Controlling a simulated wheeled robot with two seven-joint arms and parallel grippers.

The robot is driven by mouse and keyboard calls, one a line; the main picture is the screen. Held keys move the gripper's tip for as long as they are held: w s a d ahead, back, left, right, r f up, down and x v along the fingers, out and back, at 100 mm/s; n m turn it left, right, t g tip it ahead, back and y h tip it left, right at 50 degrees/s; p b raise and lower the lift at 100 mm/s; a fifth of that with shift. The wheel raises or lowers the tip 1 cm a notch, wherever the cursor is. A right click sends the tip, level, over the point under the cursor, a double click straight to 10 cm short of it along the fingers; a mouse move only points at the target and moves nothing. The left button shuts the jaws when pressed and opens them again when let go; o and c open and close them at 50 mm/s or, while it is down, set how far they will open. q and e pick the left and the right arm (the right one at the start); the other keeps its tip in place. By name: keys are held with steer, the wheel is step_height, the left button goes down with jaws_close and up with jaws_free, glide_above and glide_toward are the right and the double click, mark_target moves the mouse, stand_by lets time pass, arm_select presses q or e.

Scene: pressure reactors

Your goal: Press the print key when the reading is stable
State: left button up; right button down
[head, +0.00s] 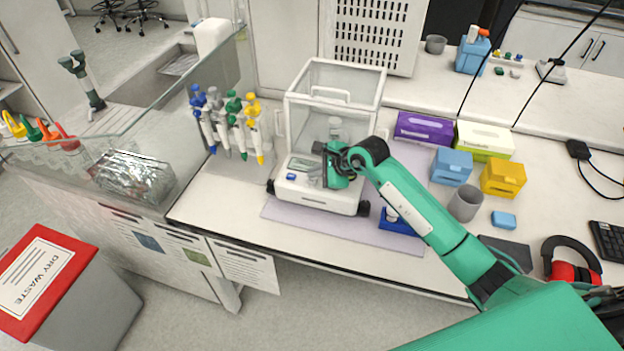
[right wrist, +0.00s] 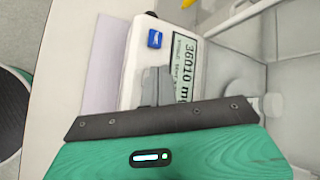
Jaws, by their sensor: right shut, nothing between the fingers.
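The balance (head: 312,197) stands on the bench with a clear draft shield (head: 300,115) around its pan area. A small blue key (head: 291,177) is on the left of its front panel; it also shows in the right wrist view (right wrist: 155,39). The display (right wrist: 184,65) appears sideways; its digits look like 36010, with the unit partly cut off. My right gripper (right wrist: 157,86) is shut and empty over the front panel, beside the display and apart from the blue key. The fingers cover part of the panel. A pale jar (head: 335,127) shows inside the shield. My left gripper is out of view.
Several pipettes (head: 228,125) stand on a rack left of the balance. Purple (head: 424,128) and white-green (head: 484,139) glove boxes, blue (head: 452,166) and yellow (head: 503,178) boxes, and a grey cup (head: 465,203) stand to the right. A pale mat (head: 285,210) lies under the balance.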

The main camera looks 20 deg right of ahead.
mark_target(316, 182)
steer(key=shift+r+p, duration=1.15)
steer(key=shift+r, duration=1.4)
